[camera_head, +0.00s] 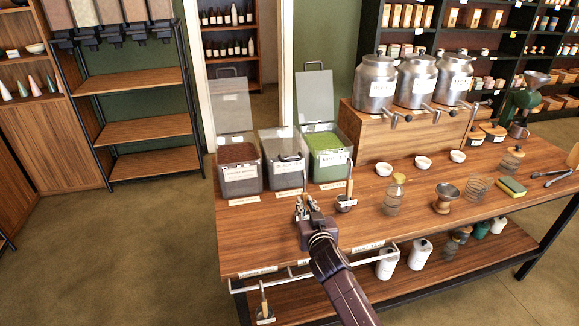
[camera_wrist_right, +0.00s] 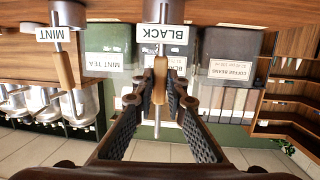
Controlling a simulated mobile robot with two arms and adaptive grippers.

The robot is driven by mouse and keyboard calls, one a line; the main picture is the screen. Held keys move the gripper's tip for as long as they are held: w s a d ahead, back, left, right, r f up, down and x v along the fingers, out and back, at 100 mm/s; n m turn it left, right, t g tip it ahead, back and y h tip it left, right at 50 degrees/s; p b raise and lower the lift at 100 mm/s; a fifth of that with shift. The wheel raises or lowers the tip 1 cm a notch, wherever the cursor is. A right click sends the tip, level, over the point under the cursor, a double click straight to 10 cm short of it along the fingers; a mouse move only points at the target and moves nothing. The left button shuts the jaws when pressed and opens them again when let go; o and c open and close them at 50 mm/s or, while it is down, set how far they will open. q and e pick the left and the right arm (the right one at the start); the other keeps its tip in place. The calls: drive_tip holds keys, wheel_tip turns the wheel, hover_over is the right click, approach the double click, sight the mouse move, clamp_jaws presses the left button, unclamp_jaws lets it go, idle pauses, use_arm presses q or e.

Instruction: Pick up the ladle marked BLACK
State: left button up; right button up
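The ladle marked BLACK (camera_wrist_right: 160,80) has a wooden handle, a metal rod and a white label, and shows upside down in the right wrist view. My right gripper (camera_wrist_right: 160,98) is open, with one finger on each side of the handle and a small gap visible. My left gripper is not in view.
Clear bins of coffee (camera_head: 239,172), black tea (camera_head: 285,172) and mint tea (camera_head: 328,158) stand behind the gripper. Metal dispensers (camera_head: 375,82) sit on a wooden box at the back. Another ladle (camera_head: 264,303) hangs at the table's front rail. Bowls and whisks are at right.

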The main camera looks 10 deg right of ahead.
sight(306, 191)
clamp_jaws()
wheel_tip(306, 191, up, 5)
drive_tip(key=p, duration=0.4)
drive_tip(key=shift+r+p, duration=0.1)
drive_tip(key=shift+p, duration=0.25)
